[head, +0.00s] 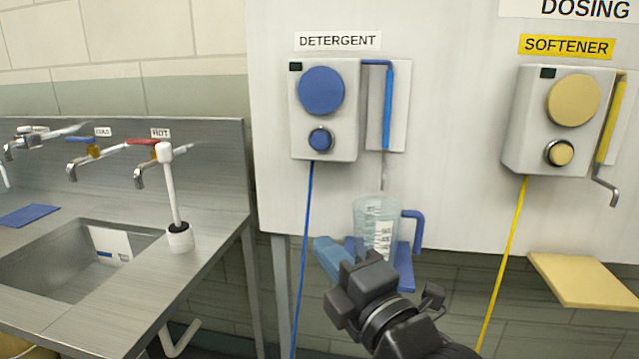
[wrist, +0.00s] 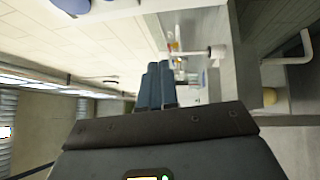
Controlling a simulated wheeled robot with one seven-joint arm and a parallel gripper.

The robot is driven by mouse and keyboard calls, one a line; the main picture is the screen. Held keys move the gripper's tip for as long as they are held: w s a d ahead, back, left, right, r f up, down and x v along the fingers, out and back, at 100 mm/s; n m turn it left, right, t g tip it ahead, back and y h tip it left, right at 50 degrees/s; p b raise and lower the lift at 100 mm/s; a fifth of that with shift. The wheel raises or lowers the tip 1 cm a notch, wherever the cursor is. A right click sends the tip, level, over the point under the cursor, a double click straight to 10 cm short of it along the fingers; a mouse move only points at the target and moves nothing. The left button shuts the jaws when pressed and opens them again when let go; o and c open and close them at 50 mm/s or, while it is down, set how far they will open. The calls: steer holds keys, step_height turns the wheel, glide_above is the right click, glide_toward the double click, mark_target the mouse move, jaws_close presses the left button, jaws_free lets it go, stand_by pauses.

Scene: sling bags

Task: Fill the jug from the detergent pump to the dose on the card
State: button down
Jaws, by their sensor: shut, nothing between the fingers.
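The detergent pump (head: 347,137) is a white wall box with a large blue disc (head: 321,90), a small blue knob (head: 320,139) and a blue spout pipe (head: 388,105). The clear jug (head: 370,216), with a blue handle and a white scale strip, stands upright on a blue shelf (head: 405,278) below the spout. A thin pale line runs from the spout down to the jug; its liquid level is unclear. My gripper (head: 327,250) is shut and empty, in front of the jug's lower left; I cannot tell if they touch. Its blue fingers (wrist: 156,86) are together in the wrist view. No readable dose card shows.
The softener pump (head: 530,140) hangs to the right, above a yellow shelf (head: 585,280). A steel sink (head: 70,270) with taps and a white upright brush (head: 172,195) is on the left. Blue (head: 304,240) and yellow (head: 503,260) cords hang from the pumps.

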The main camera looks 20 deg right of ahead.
steer(key=w+r+n+y, duration=0.1)
steer(key=w+r+n, duration=0.5)
steer(key=r, duration=0.4)
steer(key=shift+w+a+r+n+t, duration=0.25)
steer(key=shift+w+r+n+t, duration=0.05)
steer(key=shift+r+t, duration=0.1)
steer(key=b, duration=0.2)
glide_toward(311, 139)
steer(key=w+a+r, duration=0.1)
steer(key=w+a, duration=0.2)
steer(key=shift+w+d+r+b, duration=0.15)
steer(key=shift+w+d+b, duration=0.35)
steer(key=shift+w, duration=0.35)
steer(key=shift+w+d, duration=0.1)
steer(key=shift+d, duration=0.05)
stand_by(0.7)
steer(key=shift+w+d+b, duration=0.15)
steer(key=shift+w+b, duration=0.05)
steer(key=shift+b, duration=0.3)
steer(key=shift+w+d+b, duration=0.3)
steer(key=shift+w+b, duration=0.05)
steer(key=shift+w, duration=0.05)
stand_by(3.1)
